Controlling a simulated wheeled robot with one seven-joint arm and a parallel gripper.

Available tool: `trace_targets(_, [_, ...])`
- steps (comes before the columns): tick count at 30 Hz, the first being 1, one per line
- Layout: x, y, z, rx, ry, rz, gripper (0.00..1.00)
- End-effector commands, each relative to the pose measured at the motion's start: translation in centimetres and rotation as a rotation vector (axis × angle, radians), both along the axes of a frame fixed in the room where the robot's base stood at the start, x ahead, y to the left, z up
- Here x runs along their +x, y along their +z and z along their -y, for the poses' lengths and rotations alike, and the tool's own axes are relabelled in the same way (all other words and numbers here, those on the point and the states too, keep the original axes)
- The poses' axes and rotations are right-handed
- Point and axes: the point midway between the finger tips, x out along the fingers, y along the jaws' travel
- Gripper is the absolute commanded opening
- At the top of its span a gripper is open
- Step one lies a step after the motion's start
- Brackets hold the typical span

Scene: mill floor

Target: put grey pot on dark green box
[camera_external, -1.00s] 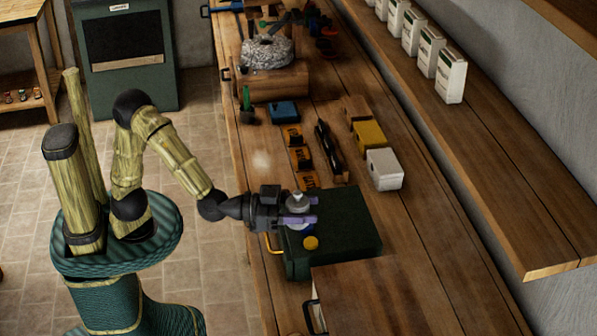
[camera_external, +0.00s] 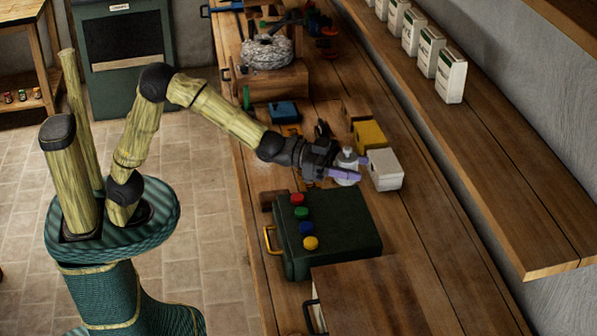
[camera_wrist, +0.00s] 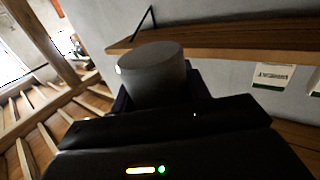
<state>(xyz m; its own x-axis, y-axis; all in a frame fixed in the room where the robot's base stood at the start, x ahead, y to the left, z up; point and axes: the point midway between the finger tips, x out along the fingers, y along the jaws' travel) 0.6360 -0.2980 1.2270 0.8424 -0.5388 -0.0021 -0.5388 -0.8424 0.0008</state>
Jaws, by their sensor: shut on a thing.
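The grey pot (camera_external: 346,163) is between the fingers of my gripper (camera_external: 352,170), which is shut on it. In the wrist view the grey pot (camera_wrist: 152,75) rises between the dark fingers. In the external view it is near the white box, behind the dark green box; whether it touches the bench is unclear. The dark green box (camera_external: 345,225) lies on the bench in front of my gripper. It has red, green, blue and yellow knobs along its left side and a yellow handle at its left. Its top is otherwise bare.
A white box (camera_external: 385,170) is close to the right of my gripper, with a yellow box (camera_external: 370,135) behind it. A wooden box (camera_external: 375,290) stands in front of the dark green box. A shelf (camera_external: 500,190) with white cartons runs along the wall.

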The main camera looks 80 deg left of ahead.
Motion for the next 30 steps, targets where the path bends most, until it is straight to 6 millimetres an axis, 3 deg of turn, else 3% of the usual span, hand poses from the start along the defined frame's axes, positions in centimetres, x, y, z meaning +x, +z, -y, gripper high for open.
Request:
trace_targets(14, [3.2,-1.1,-5.1,-0.001,-0.205,0.001,0.07])
trace_targets(21, [4.3,-3.8,-10.5,-0.004,-0.365,-0.004,0.07])
trace_targets(30, [3.5,-7.4,-16.7,-0.005,-0.508,0.000,0.07])
